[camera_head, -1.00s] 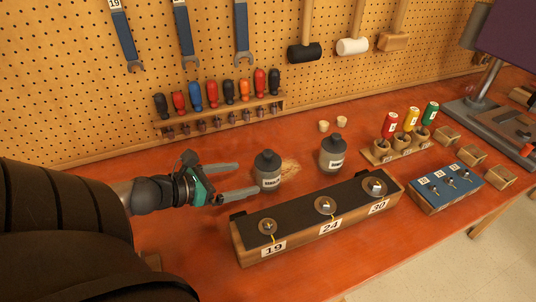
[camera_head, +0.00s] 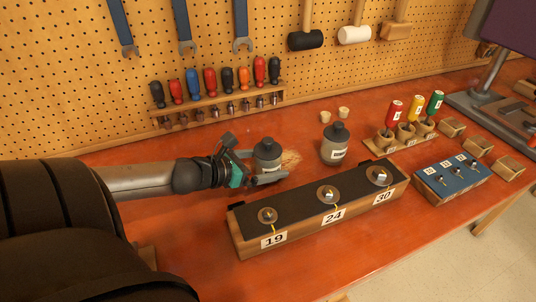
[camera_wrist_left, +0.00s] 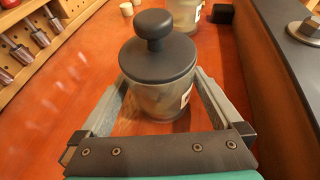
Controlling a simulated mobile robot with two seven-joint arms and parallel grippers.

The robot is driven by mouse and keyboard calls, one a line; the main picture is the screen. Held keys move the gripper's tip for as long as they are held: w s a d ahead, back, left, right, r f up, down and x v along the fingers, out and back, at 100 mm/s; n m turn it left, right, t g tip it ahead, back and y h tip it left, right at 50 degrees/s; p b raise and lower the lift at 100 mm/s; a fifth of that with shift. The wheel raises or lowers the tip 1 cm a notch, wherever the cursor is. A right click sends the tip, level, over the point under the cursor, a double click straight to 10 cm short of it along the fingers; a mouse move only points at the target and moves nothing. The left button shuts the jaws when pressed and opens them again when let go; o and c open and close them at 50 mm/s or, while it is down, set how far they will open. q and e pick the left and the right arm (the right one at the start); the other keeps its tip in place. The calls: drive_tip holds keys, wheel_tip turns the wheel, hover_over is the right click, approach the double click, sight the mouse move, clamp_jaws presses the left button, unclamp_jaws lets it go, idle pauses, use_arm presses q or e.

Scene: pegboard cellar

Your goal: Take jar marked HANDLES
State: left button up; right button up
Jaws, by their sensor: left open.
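Two grey glass jars with dark knobbed lids stand upright on the red bench: a nearer left jar (camera_head: 267,150) and a right jar (camera_head: 335,146). Each has a white label, too small or too turned to read surely. My left gripper (camera_head: 268,170) is open, with its fingers on either side of the left jar. In the left wrist view this jar (camera_wrist_left: 160,85) stands between the two fingers, its label at the right edge of its body. I cannot tell whether the fingers touch the glass. My right gripper is not in view.
A long wooden block (camera_head: 330,207) with bolts, marked 19, 24 and 30, lies close in front of the jars. A screwdriver rack (camera_head: 218,105) runs along the pegboard behind. Two small wooden cups (camera_head: 343,112) stand behind the right jar. A blue block (camera_head: 452,178) sits further right.

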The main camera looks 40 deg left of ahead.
use_arm(q)
drive_tip(key=shift+b+x, duration=0.55)
drive_tip(key=shift+x, duration=1)
drive_tip(key=shift+d, duration=0.1)
clamp_jaws()
drive_tip(key=shift+r, duration=0.15)
